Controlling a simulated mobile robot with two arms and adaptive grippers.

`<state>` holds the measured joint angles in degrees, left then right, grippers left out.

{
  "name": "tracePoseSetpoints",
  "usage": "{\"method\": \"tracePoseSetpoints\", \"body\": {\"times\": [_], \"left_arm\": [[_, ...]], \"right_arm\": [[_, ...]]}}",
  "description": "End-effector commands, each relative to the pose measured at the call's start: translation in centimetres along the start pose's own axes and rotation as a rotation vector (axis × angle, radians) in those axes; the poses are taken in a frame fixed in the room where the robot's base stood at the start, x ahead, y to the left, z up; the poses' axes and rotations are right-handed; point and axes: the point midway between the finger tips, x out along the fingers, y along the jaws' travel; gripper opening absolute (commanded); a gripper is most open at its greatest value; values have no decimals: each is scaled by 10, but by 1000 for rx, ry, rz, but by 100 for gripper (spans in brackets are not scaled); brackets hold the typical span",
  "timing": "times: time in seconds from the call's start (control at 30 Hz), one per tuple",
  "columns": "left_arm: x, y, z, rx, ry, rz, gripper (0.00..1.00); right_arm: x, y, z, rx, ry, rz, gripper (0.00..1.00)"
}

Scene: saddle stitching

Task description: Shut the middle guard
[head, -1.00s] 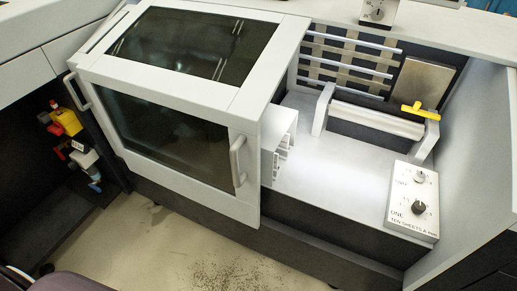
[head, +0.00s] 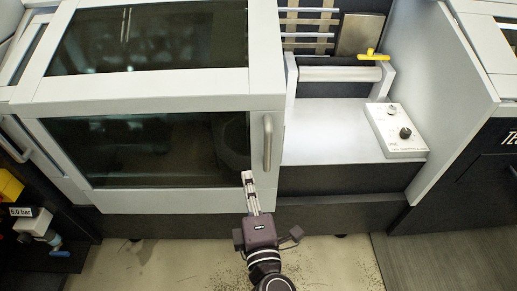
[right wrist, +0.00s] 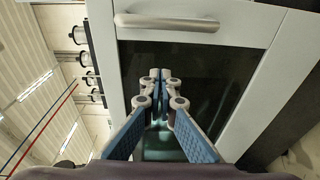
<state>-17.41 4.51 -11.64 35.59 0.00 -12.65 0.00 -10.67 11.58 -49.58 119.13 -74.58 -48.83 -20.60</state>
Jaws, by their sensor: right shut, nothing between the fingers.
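The middle guard (head: 143,200) is a white-framed hood with a dark top window and a dark front window. Its front panel hangs down before the machine; I cannot tell whether it is fully seated. A metal bar handle (head: 268,143) stands upright near the panel's right edge. In the right wrist view the handle (right wrist: 167,21) lies across the top, beyond the fingertips. My right gripper (head: 248,178) is shut and empty, in front of the panel's lower right part, below and left of the handle. I cannot tell whether it touches the panel. My left gripper is out of view.
Right of the guard is an open bay (head: 330,150) with a roller, a yellow lever (head: 373,55) and a control box (head: 397,131) with knobs. A white side wall (head: 428,90) bounds it. Clear floor (head: 180,255) lies in front. A pressure unit (head: 38,226) stands lower left.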

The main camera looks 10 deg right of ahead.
Motion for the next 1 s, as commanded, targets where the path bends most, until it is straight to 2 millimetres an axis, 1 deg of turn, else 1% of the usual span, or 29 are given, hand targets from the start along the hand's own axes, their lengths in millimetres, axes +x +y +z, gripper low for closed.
{"method": "tracePoseSetpoints", "body": {"times": [0.03,0.1,0.17,0.27,0.37,0.5,0.67,0.8,1.0], "left_arm": [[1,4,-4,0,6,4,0],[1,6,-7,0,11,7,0],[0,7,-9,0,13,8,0],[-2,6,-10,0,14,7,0],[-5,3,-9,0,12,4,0],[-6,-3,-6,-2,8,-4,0],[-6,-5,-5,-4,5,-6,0],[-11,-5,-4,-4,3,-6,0],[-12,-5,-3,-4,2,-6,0]], "right_arm": [[-3,12,0,-1,-3,26,0],[-4,23,1,-4,-7,46,0],[-1,27,1,-5,-9,54,0],[11,29,1,-6,-9,57,0],[30,30,2,-7,-10,56,0],[61,31,2,-7,-9,56,0],[95,32,2,-6,-9,55,0],[87,30,22,-8,-8,50,0],[81,29,37,-4,-7,50,0]]}}
